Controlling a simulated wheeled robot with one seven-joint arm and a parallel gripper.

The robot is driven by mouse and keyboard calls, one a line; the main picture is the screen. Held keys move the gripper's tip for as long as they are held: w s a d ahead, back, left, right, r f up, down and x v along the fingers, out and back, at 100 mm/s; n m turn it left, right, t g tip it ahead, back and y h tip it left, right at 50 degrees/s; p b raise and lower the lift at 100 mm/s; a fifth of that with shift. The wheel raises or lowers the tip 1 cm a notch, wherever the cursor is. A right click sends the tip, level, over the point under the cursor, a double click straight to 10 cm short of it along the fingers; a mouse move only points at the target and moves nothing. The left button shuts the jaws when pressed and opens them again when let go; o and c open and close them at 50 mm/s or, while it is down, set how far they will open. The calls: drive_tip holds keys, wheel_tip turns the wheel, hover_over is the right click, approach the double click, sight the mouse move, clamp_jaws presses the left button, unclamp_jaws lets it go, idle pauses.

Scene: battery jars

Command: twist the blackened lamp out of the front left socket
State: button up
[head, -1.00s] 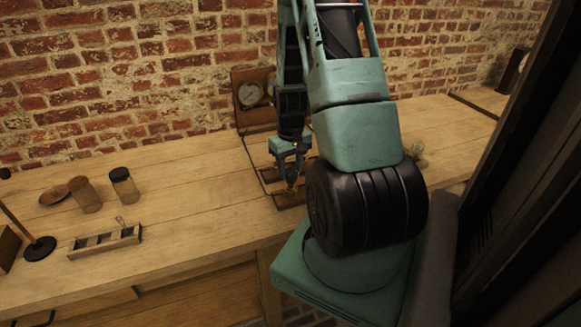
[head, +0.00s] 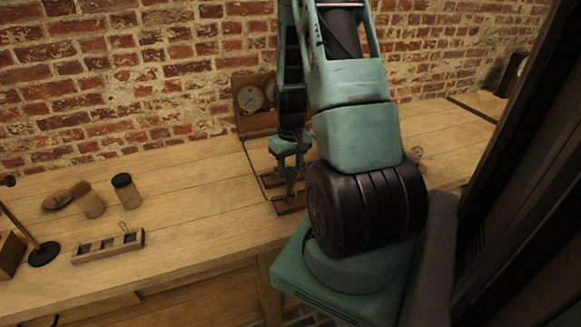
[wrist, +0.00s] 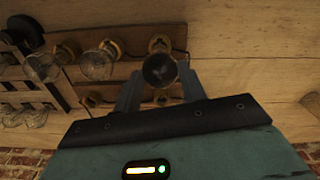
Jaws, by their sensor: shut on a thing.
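The blackened lamp (wrist: 158,72) is a dark glass bulb between the fingers of my gripper (wrist: 160,76) in the wrist view. My gripper is shut on it. A brass socket (wrist: 160,43) shows right behind the bulb, in line with it; I cannot tell how far the lamp's base sits in it. In the head view my gripper (head: 291,178) points down over the wooden socket board (head: 290,209), and its fingers mostly hide the lamp.
Two clear lamps (wrist: 97,65) (wrist: 42,67) stand left of the held one in the wrist view. A gauge board (head: 252,120) stands behind my gripper. A slotted wooden rack (head: 107,246), a dark-lidded jar (head: 126,191) and a stand (head: 43,254) are at left. The bench between is clear.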

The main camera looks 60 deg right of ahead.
drive_tip(key=shift+r, duration=0.1)
drive_tip(key=shift+r+p, duration=2.05)
drive_tip(key=shift+r, duration=0.4)
